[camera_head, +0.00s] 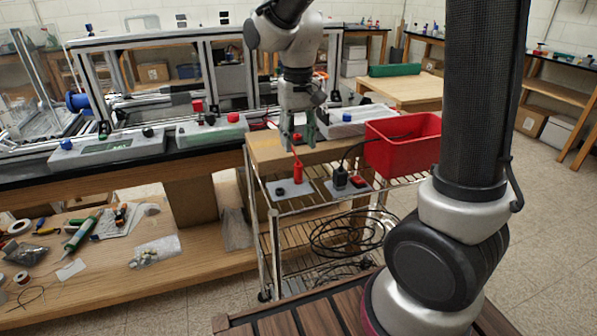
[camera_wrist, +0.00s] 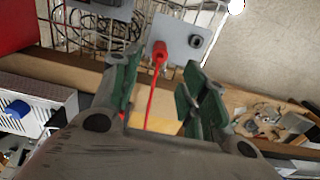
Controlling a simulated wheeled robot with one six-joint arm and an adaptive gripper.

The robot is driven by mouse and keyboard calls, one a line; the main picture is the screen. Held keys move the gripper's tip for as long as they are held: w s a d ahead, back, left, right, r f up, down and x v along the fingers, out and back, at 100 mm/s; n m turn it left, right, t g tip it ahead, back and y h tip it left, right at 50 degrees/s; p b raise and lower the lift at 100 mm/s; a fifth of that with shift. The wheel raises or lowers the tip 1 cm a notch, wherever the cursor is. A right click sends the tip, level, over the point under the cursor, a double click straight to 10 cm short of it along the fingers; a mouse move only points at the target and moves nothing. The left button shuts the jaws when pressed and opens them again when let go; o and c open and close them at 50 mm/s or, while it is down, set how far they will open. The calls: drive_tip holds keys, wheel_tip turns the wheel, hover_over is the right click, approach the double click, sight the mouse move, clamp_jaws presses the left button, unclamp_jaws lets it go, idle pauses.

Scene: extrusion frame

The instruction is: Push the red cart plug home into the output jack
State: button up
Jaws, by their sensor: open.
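The red cart plug (camera_head: 297,172) stands upright on a grey plate (camera_head: 309,188) on top of the wire cart, with a thin red cable rising from it. In the wrist view the plug (camera_wrist: 159,50) shows at the plate's edge, beyond and between my fingers. My gripper (camera_head: 298,141) is open and empty above the plug, its green-padded fingers (camera_wrist: 160,82) apart. A black round jack (camera_head: 280,191) sits left of the plug on the same plate and shows in the wrist view (camera_wrist: 195,41). The jack under the plug is hidden, so I cannot tell how deep the plug sits.
A second grey plate (camera_head: 349,188) to the right carries a black plug (camera_head: 340,177) with a black cable and a red jack (camera_head: 358,181). A red bin (camera_head: 403,144) stands close behind on the right. A cardboard box (camera_head: 264,152) and the workbench lie behind and left.

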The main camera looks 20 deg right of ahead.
sight(298, 164)
drive_tip(key=shift+f, duration=4.5)
clamp_jaws()
drive_tip(key=shift+r, duration=0.15)
drive_tip(key=shift+r, duration=2.85)
